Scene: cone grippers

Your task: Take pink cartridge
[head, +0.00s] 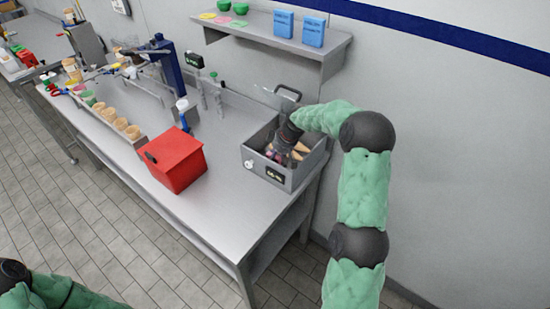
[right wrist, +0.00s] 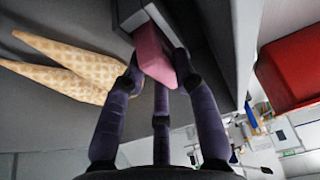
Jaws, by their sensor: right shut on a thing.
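The pink cartridge (right wrist: 154,55) shows in the right wrist view between the dark purple fingers of my right gripper (right wrist: 158,75), which is shut on it. Its far end meets a light grey block-like part; I cannot tell whether they are joined. In the head view my right gripper (head: 280,153) reaches down into an open grey box (head: 262,176) at the right end of the table. The cartridge is too small and covered to make out there. Only part of my left arm shows at the lower left; its gripper is out of view.
Waffle cones (right wrist: 70,68) lie beside the fingers inside the box. The box's lid stands open at the back. A red box (head: 175,160) stands to its left on the metal table (head: 225,215). A wall shelf (head: 275,38) hangs above. The table's front right is clear.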

